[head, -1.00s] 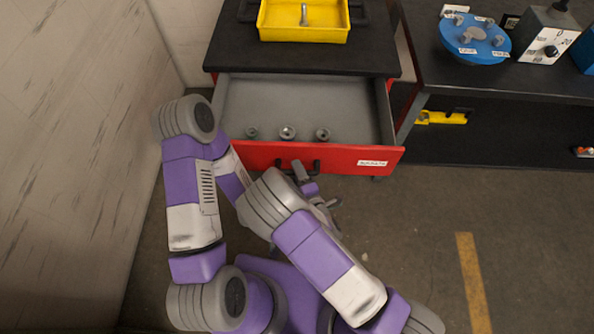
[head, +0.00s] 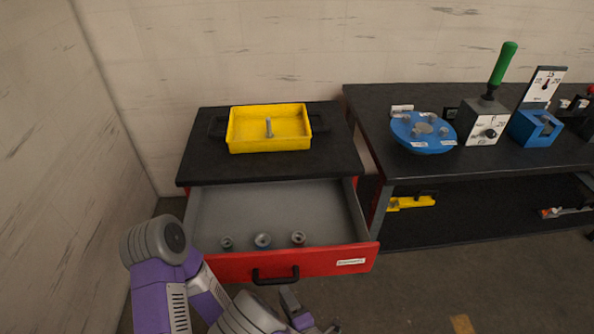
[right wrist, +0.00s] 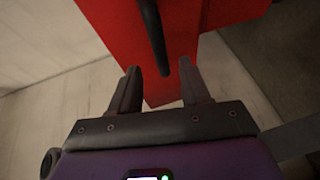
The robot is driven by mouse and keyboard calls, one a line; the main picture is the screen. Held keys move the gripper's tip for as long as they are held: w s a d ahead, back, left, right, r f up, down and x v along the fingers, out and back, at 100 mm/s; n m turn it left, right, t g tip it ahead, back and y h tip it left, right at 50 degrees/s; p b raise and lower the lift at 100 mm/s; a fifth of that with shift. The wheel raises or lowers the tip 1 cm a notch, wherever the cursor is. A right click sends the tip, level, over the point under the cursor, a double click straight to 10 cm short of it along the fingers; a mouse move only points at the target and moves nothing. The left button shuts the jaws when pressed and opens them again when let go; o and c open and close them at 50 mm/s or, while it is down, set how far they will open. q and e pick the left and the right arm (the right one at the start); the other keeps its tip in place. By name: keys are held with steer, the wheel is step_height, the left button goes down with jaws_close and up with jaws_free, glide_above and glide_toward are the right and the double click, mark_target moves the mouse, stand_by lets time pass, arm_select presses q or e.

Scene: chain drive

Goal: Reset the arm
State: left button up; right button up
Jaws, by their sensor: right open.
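My right gripper shows at the bottom of the head view (head: 289,299), in front of the red drawer (head: 340,262), just below its black handle (head: 275,276). In the right wrist view its two fingers (right wrist: 158,72) are apart. The dark handle bar (right wrist: 152,35) lies beyond and between the fingertips in that view, and nothing is gripped. The drawer is pulled open. My left gripper cannot be made out.
Several grey round parts, one of them in the middle (head: 262,240), lie in the drawer. A yellow tray (head: 240,146) with a bolt stands on the black cabinet top. To the right, a bench (head: 360,105) carries a blue disc fixture (head: 405,133) and a green-handled lever box (head: 483,122).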

steer(key=d+f+m+g+h, duration=0.2)
steer(key=d+f+m+h, duration=0.35)
steer(key=d+m, duration=0.2)
steer(key=s+d+f+m+g+p, duration=0.1)
steer(key=s+d+f+m+g, duration=0.1)
steer(key=s+m+g, duration=0.3)
steer(key=s+d+f+m+g+y+p, duration=0.1)
steer(key=s+d+f+m+g, duration=0.2)
steer(key=m, duration=1.1)
steer(key=s+d+g, duration=0.1)
steer(key=d+g, duration=0.1)
steer(key=g, duration=0.1)
steer(key=shift+s+d+p, duration=0.25)
steer(key=shift+s+p, duration=0.1)
